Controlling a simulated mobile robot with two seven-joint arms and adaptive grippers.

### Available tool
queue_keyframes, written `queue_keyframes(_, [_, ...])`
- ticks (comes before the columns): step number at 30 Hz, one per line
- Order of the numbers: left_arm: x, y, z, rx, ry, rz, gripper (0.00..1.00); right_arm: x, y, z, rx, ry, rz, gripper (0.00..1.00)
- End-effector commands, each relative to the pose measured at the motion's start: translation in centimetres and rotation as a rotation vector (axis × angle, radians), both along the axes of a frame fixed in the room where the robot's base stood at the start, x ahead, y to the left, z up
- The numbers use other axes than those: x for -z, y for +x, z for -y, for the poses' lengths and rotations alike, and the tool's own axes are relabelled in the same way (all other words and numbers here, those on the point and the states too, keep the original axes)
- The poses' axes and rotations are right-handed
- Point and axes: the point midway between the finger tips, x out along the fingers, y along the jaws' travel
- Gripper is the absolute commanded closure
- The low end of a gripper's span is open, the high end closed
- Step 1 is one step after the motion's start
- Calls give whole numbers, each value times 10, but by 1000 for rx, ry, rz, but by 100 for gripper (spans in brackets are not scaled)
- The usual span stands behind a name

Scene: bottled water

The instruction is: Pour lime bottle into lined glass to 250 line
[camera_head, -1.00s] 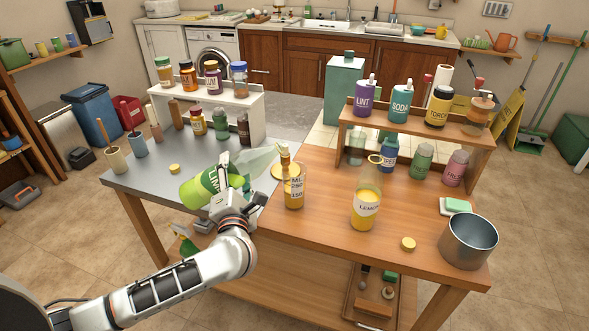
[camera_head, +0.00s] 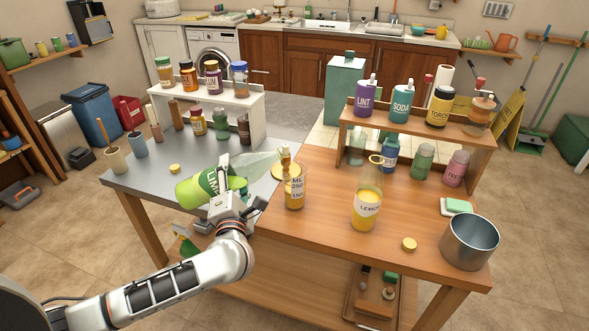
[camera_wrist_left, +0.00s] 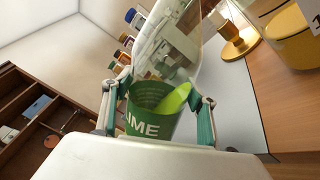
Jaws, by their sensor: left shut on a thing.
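The lime bottle (camera_head: 208,187), green-labelled with a clear shoulder and neck, is held tilted, nearly level, its neck pointing right and slightly up. My left gripper (camera_head: 232,200) is shut around its body; the left wrist view shows the LIME label (camera_wrist_left: 150,115) between the fingers. The neck end reaches close to the rim of the lined glass (camera_head: 295,190); I cannot tell whether it is over the opening. The glass stands upright with marks including 250 and 150 and yellow liquid low inside. No stream is clearly visible. My right gripper is not in view.
Shelves of bottles line the back.

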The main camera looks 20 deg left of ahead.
Motion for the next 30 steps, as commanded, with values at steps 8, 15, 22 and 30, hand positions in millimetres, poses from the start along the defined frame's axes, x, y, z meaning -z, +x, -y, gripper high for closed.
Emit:
queue_keyframes(8, [-1,0,-1,1,22,-4,81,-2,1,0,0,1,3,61])
queue_keyframes(15, [-1,0,-2,0,41,-12,81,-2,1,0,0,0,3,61])
queue_keyframes(22, [1,-1,-3,0,57,-19,81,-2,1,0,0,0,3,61])
queue_keyframes(30, [2,-1,-3,1,78,-27,81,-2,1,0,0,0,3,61])
